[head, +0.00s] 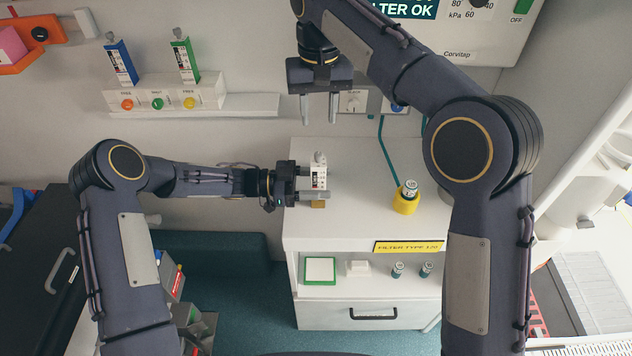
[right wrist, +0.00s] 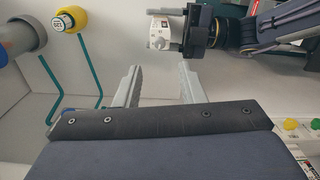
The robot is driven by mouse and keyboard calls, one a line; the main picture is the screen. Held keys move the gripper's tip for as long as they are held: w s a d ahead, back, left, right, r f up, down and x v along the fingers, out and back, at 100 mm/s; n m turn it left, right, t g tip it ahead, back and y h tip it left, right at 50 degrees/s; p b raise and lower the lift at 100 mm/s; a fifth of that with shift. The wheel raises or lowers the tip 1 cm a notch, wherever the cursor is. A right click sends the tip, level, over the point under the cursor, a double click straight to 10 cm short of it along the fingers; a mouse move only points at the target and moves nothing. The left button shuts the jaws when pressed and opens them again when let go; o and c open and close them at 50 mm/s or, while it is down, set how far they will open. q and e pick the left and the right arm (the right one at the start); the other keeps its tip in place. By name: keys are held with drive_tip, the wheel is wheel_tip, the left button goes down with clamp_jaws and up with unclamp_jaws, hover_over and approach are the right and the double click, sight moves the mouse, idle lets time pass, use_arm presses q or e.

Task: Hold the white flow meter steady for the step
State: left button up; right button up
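The white flow meter (head: 319,178) is upright, over the left part of the white cabinet top. It has a dark scale on its front. My left gripper (head: 312,184) comes in from the left and is shut on it, with a finger across its lower part. The flow meter also shows in the right wrist view (right wrist: 158,30), beside my left gripper (right wrist: 186,30). A brass-coloured piece (head: 318,204) shows just below it; I cannot tell whether the meter rests on anything. My right gripper (head: 320,110) is open and empty, pointing down, behind and above the meter.
A yellow-collared cylinder (head: 406,197) with a teal hose stands right on the cabinet top (head: 360,170). A wall rail (head: 165,95) holds blue and green meters at the left. A shelf below the top holds small items. The top between meter and cylinder is clear.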

use_arm(q)
clamp_jaws()
use_arm(e)
drive_tip(key=shift+o, duration=0.3)
drive_tip(key=w+a+r+m+t+y, duration=0.1)
drive_tip(key=w+a+r+t+y, duration=0.1)
drive_tip(key=w+a+r+y, duration=0.5)
drive_tip(key=a+r+t+y, duration=0.2)
drive_tip(key=a+r+y, duration=0.25)
drive_tip(key=a, duration=0.65)
drive_tip(key=w+d+r+m+t, duration=0.6)
drive_tip(key=w+r+m+t, duration=0.5)
drive_tip(key=m+t, duration=0.3)
drive_tip(key=w+d+f+m+h, duration=0.4)
drive_tip(key=d+m+h, duration=0.2)
drive_tip(key=m+h, duration=0.2)
drive_tip(key=m+g+h, duration=0.4)
drive_tip(key=m+g, duration=0.4)
drive_tip(key=g, duration=1)
hover_over(318, 153)
wheel_tip(318, 153, down, 16)
drive_tip(key=shift+y, duration=0.25)
wheel_tip(318, 153, down, 12)
drive_tip(key=shift+f, duration=0.1)
